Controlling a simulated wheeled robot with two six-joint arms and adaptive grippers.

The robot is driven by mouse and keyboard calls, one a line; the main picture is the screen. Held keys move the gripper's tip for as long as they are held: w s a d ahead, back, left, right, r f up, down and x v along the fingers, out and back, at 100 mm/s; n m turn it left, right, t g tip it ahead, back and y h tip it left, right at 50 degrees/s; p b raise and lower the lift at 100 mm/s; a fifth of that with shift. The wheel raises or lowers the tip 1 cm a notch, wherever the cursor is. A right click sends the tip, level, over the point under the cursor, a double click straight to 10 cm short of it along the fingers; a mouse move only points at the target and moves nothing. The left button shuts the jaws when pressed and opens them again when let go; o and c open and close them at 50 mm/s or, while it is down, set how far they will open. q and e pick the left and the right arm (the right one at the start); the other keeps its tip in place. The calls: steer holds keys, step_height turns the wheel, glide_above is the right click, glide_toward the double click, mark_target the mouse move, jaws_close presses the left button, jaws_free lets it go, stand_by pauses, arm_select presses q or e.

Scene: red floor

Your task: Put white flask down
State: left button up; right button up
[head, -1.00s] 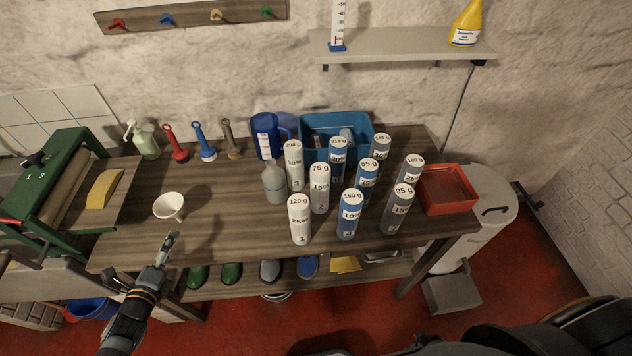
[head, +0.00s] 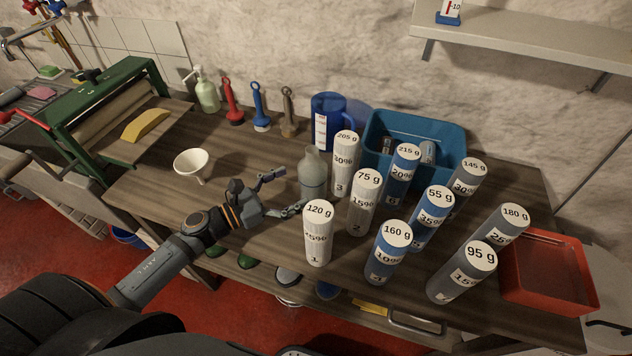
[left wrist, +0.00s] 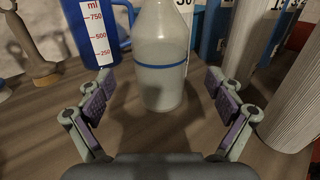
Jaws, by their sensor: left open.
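The white flask (head: 313,178) is a pale, translucent bottle with a narrow neck and a blue band. It stands upright on the wooden workbench (head: 180,215), just left of the labelled cylinders. My left gripper (head: 287,192) is open and low, on the near left side of the flask. In the left wrist view the flask (left wrist: 160,75) stands centred just beyond the two spread fingers (left wrist: 160,98), with no contact visible. Its top is cut off there. My right gripper is not in view.
Several labelled cylinders stand close right of the flask, the nearest being a white 120 g cylinder (head: 318,235). A blue jug (head: 328,125) and blue bin (head: 440,145) stand behind. A white funnel (head: 191,163) is left, with bare bench around it.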

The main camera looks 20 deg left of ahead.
mark_target(300, 181)
arm_select(q)
steer(key=shift+w+d, duration=0.15)
steer(key=shift+w, duration=0.05)
steer(key=shift+s+r, duration=0.1)
steer(key=shift+w+d+r, duration=0.1)
steer(key=shift+w+d, duration=0.05)
steer(key=shift+w, duration=0.2)
steer(key=p+x, duration=0.2)
steer(key=x, duration=0.2)
steer(key=shift+d+r+p, duration=0.1)
steer(key=shift+d+p, duration=0.05)
steer(key=shift+p, duration=0.2)
steer(key=shift+w+d, duration=0.1)
steer(key=shift+w, duration=0.1)
steer(key=c, duration=1.6)
steer(key=shift+o, duration=0.2)
step_height(300, 181, up, 28)
steer(key=p, duration=0.6)
